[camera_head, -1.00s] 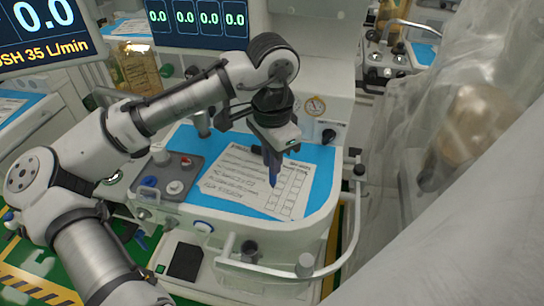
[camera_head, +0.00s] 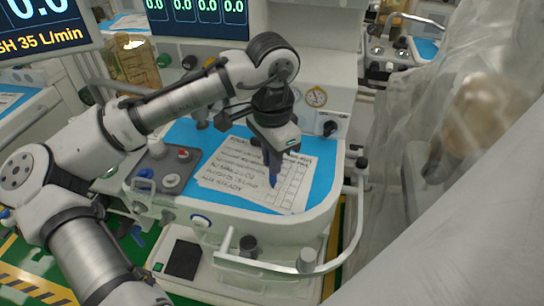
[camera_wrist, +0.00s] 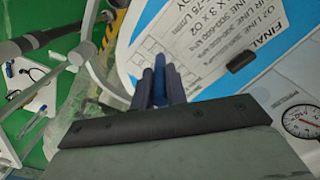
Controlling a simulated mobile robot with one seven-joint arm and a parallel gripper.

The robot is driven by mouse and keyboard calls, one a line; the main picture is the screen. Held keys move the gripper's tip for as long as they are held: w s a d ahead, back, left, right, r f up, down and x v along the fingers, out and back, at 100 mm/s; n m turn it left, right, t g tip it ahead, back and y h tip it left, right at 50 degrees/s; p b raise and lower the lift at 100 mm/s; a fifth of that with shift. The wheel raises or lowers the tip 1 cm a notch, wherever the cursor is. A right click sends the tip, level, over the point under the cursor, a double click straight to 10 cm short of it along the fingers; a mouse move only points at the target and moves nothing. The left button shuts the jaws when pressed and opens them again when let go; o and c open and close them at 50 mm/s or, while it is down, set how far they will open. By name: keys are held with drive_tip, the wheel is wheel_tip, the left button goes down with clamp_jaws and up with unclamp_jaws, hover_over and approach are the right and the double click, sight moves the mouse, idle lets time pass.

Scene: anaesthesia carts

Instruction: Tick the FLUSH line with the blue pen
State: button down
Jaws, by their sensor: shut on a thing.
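My gripper (camera_head: 273,160) is shut on the blue pen (camera_head: 274,181), which points down with its tip over the right part of the checklist sheet (camera_head: 228,180), near the column of boxes. Whether the tip touches the paper cannot be told. In the wrist view the pen (camera_wrist: 160,70) sits between the two dark fingers, and the sheet (camera_wrist: 190,35) lies beyond it with printed lines partly legible. The FLUSH line cannot be picked out with certainty. The gripper and pen hide part of the sheet's upper right.
The sheet lies on a blue mat (camera_head: 322,172) on the cart top. Knobs on a grey panel (camera_head: 165,170) stand left of it. A rail (camera_head: 325,262) curves round the front right. A pressure gauge (camera_head: 316,97) is behind. A translucent drape (camera_head: 420,110) hangs at right.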

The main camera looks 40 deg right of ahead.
drive_tip(key=shift+f+b, duration=0.3)
drive_tip(key=shift+f, duration=0.35)
idle(0.7)
drive_tip(key=shift+s+d+p, duration=0.25)
drive_tip(key=shift+s+p, duration=0.15)
drive_tip(key=shift+p, duration=0.55)
idle(1.4)
wheel_tip(320, 180, up, 7)
drive_tip(key=p, duration=0.7)
idle(0.7)
drive_tip(key=shift+w+a+f+b, duration=0.15)
drive_tip(key=shift+f+b, duration=0.4)
drive_tip(key=shift+f, duration=0.4)
drive_tip(key=shift+w+a+f+b, duration=0.1)
drive_tip(key=shift+f+b, duration=0.5)
drive_tip(key=shift+f, duration=0.4)
drive_tip(key=shift+w+a+f+b, duration=0.15)
drive_tip(key=shift+f+b, duration=0.4)
drive_tip(key=shift+f, duration=0.4)
drive_tip(key=shift+f+b, duration=0.3)
drive_tip(key=shift+f, duration=0.2)
